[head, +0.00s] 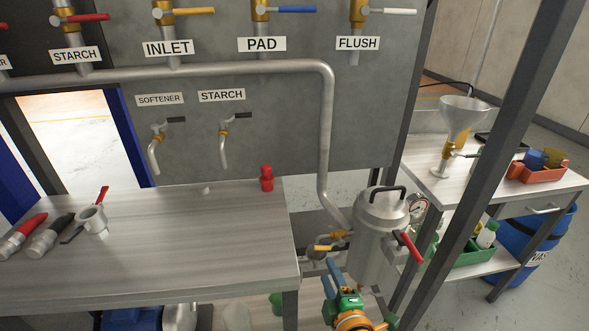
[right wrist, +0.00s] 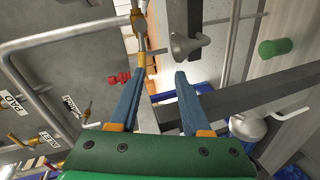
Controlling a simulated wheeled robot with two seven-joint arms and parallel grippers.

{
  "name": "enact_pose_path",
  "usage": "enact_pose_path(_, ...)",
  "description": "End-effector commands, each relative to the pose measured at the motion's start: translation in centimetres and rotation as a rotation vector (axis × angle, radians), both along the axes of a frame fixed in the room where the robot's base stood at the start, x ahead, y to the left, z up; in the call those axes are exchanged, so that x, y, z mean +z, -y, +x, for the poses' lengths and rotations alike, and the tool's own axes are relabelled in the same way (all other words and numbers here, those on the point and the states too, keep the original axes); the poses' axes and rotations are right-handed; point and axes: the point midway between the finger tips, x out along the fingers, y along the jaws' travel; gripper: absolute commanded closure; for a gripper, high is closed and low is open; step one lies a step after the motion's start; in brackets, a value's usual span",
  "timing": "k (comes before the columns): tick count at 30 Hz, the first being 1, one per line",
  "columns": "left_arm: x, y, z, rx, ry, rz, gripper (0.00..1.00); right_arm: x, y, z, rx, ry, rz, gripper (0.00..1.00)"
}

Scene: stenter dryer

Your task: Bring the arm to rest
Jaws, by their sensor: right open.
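My right gripper (head: 334,266) shows at the bottom of the head view, with blue fingers, a green body and an orange wrist. It is just below and left of the steel pressure pot (head: 372,235) in the picture. In the right wrist view its two fingers (right wrist: 160,88) stand apart with nothing held between them. Whether any finger touches the pipework cannot be told. My left gripper is not in view.
A pipe (head: 326,130) runs down to the pot, which has a red-handled valve (head: 411,246). A steel table (head: 190,245) with tools stands at left. A grey post (head: 480,160) crosses at right, before a bench with a funnel (head: 462,118) and red bin (head: 545,172).

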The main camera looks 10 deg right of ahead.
Motion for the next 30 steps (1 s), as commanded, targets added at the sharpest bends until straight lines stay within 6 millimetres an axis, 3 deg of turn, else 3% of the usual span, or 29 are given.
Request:
enact_pose_path(2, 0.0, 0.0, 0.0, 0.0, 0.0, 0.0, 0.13, -5.7, 0.7, -1.4, -0.035, -0.148, 0.077, 0.52)
enact_pose_path(5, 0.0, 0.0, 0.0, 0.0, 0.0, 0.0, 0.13, -15.2, 2.0, -5.9, -0.14, -0.404, 0.238, 0.52)
enact_pose_path(6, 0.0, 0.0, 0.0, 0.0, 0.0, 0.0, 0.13, -18.7, 2.6, -8.4, -0.199, -0.505, 0.304, 0.52)
enact_pose_path(8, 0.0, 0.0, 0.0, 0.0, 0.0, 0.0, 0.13, -23.4, 3.5, -12.8, -0.304, -0.648, 0.403, 0.52)
enact_pose_path(9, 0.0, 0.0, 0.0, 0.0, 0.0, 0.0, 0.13, -26.1, 4.0, -16.1, -0.384, -0.737, 0.465, 0.52)
enact_pose_path(12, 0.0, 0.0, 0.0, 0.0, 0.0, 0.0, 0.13, -31.1, 5.1, -24.4, -0.599, -0.923, 0.597, 0.52)
enact_pose_path(15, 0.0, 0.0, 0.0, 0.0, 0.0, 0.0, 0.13, -33.6, 5.8, -31.3, -0.789, -1.042, 0.681, 0.52)
enact_pose_path(19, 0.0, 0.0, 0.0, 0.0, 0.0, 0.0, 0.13, -34.6, 6.2, -36.4, -0.937, -1.113, 0.732, 0.52)
enact_pose_path(22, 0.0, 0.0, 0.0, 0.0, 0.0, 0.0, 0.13, -34.8, 6.3, -37.4, -0.97, -1.125, 0.743, 0.52)
enact_pose_path(30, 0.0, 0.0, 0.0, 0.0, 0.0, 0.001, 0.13, -34.8, 6.3, -37.3, -0.966, -1.124, 0.741, 0.52)
